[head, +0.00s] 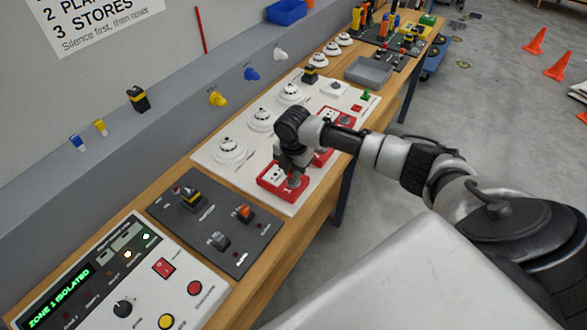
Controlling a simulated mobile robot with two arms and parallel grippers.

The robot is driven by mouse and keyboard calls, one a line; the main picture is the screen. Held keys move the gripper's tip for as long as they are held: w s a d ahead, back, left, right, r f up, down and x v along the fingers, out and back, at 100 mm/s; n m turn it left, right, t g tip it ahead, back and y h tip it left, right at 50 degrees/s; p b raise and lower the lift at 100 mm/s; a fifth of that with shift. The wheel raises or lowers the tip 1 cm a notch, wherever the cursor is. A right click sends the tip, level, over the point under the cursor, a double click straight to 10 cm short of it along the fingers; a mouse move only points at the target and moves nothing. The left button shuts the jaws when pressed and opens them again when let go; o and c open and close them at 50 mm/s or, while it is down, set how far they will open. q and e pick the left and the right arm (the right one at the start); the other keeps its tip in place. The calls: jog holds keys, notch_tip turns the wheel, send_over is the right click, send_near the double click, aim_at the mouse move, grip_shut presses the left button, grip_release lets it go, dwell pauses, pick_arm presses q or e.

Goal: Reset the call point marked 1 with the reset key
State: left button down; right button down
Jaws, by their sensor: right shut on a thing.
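The call point marked 1 (268,181) is a red box with a white face, at the front edge of the white board. My right gripper (294,178) points down right over its right part. It is shut on a small grey thing, probably the reset key, which is mostly hidden by the fingers. The tip of that thing is at or just above the call point; I cannot tell whether it is in the keyhole. My left gripper is not in view.
Two more red call points, one (345,117) farther along, sit on the white board (210,157) with several white detectors. A dark switch plate (213,260) and a control panel (150,300) reading "ZONE 1 ISOLATED" lie nearer. Orange cones (536,41) stand on open floor.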

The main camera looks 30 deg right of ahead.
jog(key=shift+f+b, duration=0.35)
jog(key=shift+f, duration=0.45)
jog(key=shift+r, duration=0.1)
dwell(0.4)
jog(key=shift+p, duration=0.35)
jog(key=shift+m+p, duration=0.65)
jog(key=shift+m, duration=0.35)
jog(key=shift+m+p, duration=0.55)
jog(key=shift+m, duration=0.25)
